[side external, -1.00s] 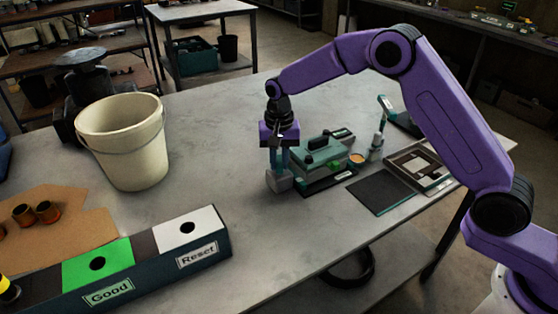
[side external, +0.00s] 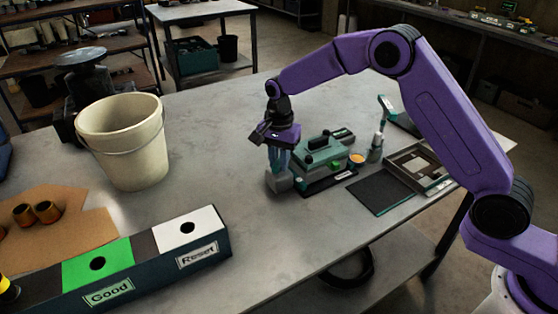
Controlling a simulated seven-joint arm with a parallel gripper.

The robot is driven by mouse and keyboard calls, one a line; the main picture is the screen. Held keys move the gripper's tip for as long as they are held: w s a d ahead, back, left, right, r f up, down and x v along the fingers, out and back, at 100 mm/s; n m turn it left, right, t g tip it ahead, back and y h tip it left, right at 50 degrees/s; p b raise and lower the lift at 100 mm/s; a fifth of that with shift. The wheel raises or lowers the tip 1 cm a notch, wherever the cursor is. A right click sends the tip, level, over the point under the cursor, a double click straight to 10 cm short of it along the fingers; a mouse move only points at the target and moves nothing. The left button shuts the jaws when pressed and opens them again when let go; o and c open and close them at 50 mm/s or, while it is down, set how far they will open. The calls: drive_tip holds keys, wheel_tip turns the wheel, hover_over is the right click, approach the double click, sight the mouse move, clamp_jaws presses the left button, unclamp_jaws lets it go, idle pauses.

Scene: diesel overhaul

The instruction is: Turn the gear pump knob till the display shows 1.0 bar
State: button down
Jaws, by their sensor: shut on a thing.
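The green unit with a black handle on top (side external: 320,152) stands on the workbench; I take it to be the gear pump set. A grey block (side external: 279,182) stands at its left end. My gripper (side external: 279,165) points straight down over this block, its fingers shut just above it. The knob is hidden between the fingers and too small to make out, but the grip is on it as far as I can tell. No pressure reading is legible in this view.
A dark mat (side external: 380,194) and a shallow tray (side external: 420,166) lie right of the unit. A cream bucket (side external: 122,140) stands at left. A box marked Good and Reset (side external: 150,262) lies at the front left. The bench between the box and the unit is clear.

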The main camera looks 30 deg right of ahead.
drive_tip(key=m, duration=0.4)
drive_tip(key=shift+m, duration=0.4)
drive_tip(key=shift+m, duration=0.3)
drive_tip(key=m, duration=0.3)
drive_tip(key=shift+m, duration=0.3)
drive_tip(key=c, duration=1)
unclamp_jaws()
drive_tip(key=shift+c, duration=0.2)
drive_tip(key=shift+r, duration=2.75)
drive_tip(key=shift+r, duration=0.1)
drive_tip(key=shift+r, duration=1.9)
